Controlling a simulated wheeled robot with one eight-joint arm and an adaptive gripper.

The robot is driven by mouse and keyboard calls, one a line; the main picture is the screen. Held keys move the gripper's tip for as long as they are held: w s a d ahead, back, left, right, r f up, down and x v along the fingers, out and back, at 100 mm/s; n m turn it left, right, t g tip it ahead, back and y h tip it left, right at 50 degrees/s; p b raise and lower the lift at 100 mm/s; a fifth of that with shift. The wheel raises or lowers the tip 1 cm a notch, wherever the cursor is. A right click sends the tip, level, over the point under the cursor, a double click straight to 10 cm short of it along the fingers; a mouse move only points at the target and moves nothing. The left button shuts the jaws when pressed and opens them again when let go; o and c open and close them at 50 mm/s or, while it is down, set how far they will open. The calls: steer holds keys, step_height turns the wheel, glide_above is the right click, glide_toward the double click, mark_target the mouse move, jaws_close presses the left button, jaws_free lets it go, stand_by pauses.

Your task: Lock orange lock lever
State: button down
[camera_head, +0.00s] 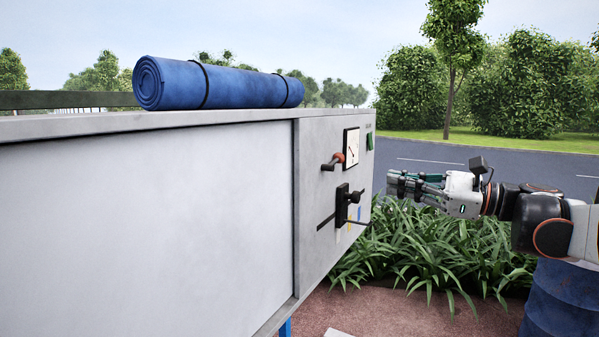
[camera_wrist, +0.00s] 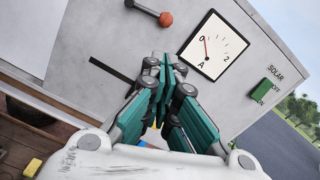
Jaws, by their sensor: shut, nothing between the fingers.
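The lock lever shows as an orange-red ball on a short dark arm (camera_head: 337,157) on the cabinet's grey control panel, left of the dial. In the wrist view the orange-red ball (camera_wrist: 166,19) is at the top, with its dark arm pointing up and left. My gripper (camera_head: 392,184) is right of the panel in the head view, apart from the lever. In the wrist view its green fingers (camera_wrist: 164,64) are shut and empty, below the lever. They hide part of the panel.
A black handle (camera_head: 344,206) sticks out of the panel below the lever, beside a slot (camera_wrist: 111,72). A gauge (camera_wrist: 213,45) and green solar switch (camera_wrist: 264,90) are nearby. A blue roll (camera_head: 215,84) lies on the cabinet top. Plants (camera_head: 440,250) and a blue barrel (camera_head: 562,300) stand at right.

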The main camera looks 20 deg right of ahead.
mark_target(335, 161)
stand_by(0.3)
steer(key=p+x, duration=0.2)
steer(key=x, duration=0.8)
steer(key=shift+w, duration=0.1)
